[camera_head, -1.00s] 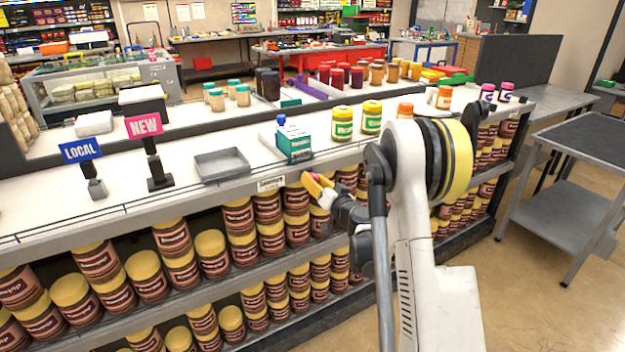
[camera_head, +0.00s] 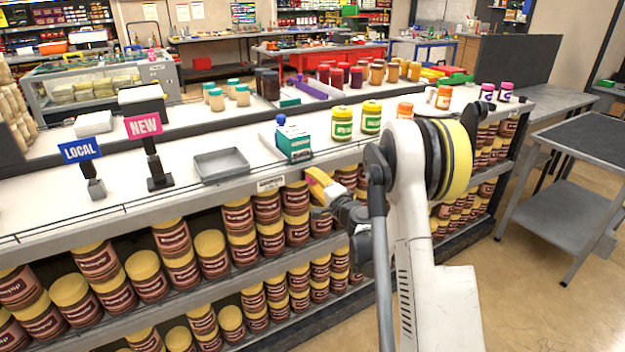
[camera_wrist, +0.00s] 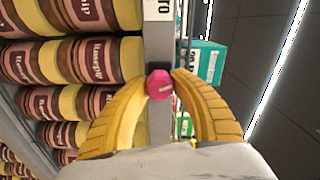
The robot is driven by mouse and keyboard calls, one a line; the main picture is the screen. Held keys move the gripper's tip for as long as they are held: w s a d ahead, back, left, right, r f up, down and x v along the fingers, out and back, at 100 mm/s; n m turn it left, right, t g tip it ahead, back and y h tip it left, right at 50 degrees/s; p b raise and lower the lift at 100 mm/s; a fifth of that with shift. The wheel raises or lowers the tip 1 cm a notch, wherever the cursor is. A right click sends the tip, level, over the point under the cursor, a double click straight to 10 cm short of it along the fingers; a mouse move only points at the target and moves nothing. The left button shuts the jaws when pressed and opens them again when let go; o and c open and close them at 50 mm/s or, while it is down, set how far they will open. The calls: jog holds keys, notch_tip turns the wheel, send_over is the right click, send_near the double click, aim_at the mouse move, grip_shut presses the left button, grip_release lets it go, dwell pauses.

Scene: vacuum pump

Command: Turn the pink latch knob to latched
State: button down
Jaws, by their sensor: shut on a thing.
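The pink latch knob (camera_wrist: 160,85) shows in the middle of the wrist view, round, with a short pale mark on its face. It sits in front of a dark mount at the grey shelf edge. My gripper (camera_wrist: 161,74) has curved yellow fingers, shut on the knob from both sides. In the head view my gripper (camera_head: 316,178) is at the front edge of the counter, below the teal box (camera_head: 295,146). The knob is hidden there by the fingers. I cannot tell from the mark whether the knob is latched.
The teal box, with a blue-topped piece (camera_head: 281,121) beside it, stands on the counter just above my gripper. A grey tray (camera_head: 221,164) lies to the left. Yellow-lidded jars (camera_head: 342,124) stand to the right. Shelves of brown jars (camera_head: 238,217) fill the space below the counter.

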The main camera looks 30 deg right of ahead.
jog(key=shift+m, duration=2.2)
jog(key=c, duration=1.1)
grip_release()
jog(key=shift+o, duration=0.2)
jog(key=s, duration=0.7)
jog(key=shift+s, duration=0.25)
jog(key=shift+d, duration=0.1)
